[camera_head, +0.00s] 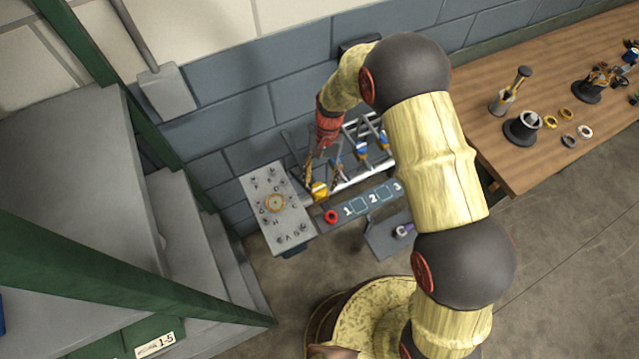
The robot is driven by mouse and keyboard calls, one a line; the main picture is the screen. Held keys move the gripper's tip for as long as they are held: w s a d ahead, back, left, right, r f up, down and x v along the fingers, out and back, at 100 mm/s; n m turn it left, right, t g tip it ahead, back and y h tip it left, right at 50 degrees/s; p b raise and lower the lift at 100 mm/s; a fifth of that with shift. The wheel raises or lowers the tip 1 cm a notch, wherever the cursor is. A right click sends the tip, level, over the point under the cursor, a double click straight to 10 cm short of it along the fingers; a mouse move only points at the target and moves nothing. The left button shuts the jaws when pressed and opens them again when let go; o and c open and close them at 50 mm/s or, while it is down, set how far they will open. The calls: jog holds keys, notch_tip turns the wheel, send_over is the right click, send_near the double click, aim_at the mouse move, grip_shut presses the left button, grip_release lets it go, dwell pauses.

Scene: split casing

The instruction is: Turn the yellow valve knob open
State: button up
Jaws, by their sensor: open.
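The yellow valve knob (319,190) sits at the left end of a grey pipe rack, near the lower wall. My gripper (320,176) hangs from the red wrist just above the knob, with its fingers apart. The fingertips are close to the knob; whether they touch it or straddle it is too small to tell. The knob's turn position cannot be read from here.
Blue-topped parts (362,151) stand on the rack right of my gripper. A panel numbered 1 to 3 (361,204) and a red ring (330,216) lie in front. A wooden bench (510,80) stands at right.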

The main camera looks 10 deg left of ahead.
jog(key=v, duration=1)
jog(key=shift+s, duration=0.1)
jog(key=s+d+r+n+t+b, duration=0.1)
jog(key=s+d+r+t+b, duration=0.4)
jog(key=s+d, duration=0.5)
jog(key=s+d+r+n+t+b, duration=0.1)
jog(key=s+d+r+t+b, duration=0.4)
jog(key=d, duration=0.8)
jog(key=s+r+b, duration=0.3)
jog(key=s+b, duration=0.2)
jog(key=s, duration=0.1)
jog(key=shift+d+r+h+b, duration=0.3)
jog(key=shift+h, duration=0.1)
